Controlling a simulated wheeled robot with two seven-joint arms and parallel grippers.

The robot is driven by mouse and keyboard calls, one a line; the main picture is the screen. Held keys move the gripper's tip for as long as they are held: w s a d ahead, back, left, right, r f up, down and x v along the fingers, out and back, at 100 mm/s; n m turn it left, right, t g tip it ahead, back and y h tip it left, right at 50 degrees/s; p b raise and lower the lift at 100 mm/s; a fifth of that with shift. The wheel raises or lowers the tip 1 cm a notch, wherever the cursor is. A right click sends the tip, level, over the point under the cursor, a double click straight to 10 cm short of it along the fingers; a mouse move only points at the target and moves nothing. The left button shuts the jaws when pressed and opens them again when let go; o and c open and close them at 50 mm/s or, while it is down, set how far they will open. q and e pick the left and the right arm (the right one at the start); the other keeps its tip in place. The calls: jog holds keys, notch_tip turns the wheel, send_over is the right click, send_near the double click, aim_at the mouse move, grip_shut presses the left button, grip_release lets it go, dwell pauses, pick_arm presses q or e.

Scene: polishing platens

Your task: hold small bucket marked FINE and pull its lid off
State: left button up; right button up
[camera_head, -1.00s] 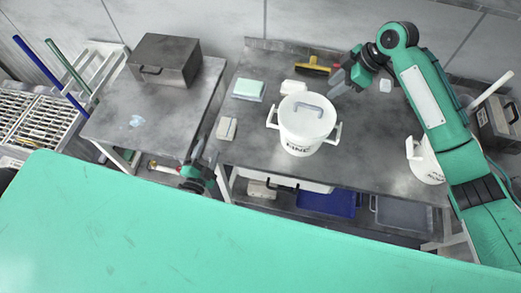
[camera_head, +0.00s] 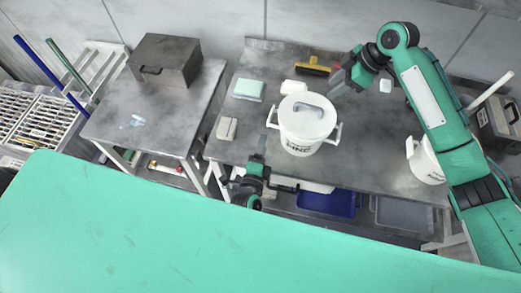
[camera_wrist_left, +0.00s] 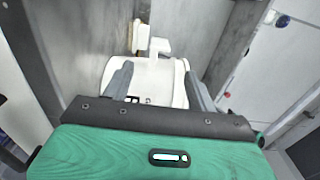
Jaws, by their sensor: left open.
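The small white bucket marked FINE (camera_head: 300,140) stands upright on the grey metal table. Its white lid (camera_head: 291,119), with a grey handle (camera_head: 310,101), is on top. My left gripper (camera_head: 260,151) is open, low at the table's front edge, just left of and in front of the bucket. In the left wrist view, the open left gripper (camera_wrist_left: 160,84) has a white bucket body (camera_wrist_left: 150,82) showing between and beyond its fingers. My right gripper (camera_head: 340,82) is behind and right of the lid, apart from it; its jaw opening is unclear.
A second white bucket (camera_head: 425,163) stands at the right, partly hidden by my right arm. A yellow brush (camera_head: 313,68), a green-topped sponge (camera_head: 248,90) and white blocks (camera_head: 227,128) lie around the table (camera_head: 375,140). A blue bin (camera_head: 327,203) sits below.

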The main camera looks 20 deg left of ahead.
aim_at(270, 117)
pick_arm(q)
jog(key=w, duration=1.3)
jog(key=shift+a, duration=0.25)
grip_shut()
jog(key=c, duration=0.8)
grip_release()
jog(key=c, duration=0.4)
jog(key=shift+o, duration=0.2)
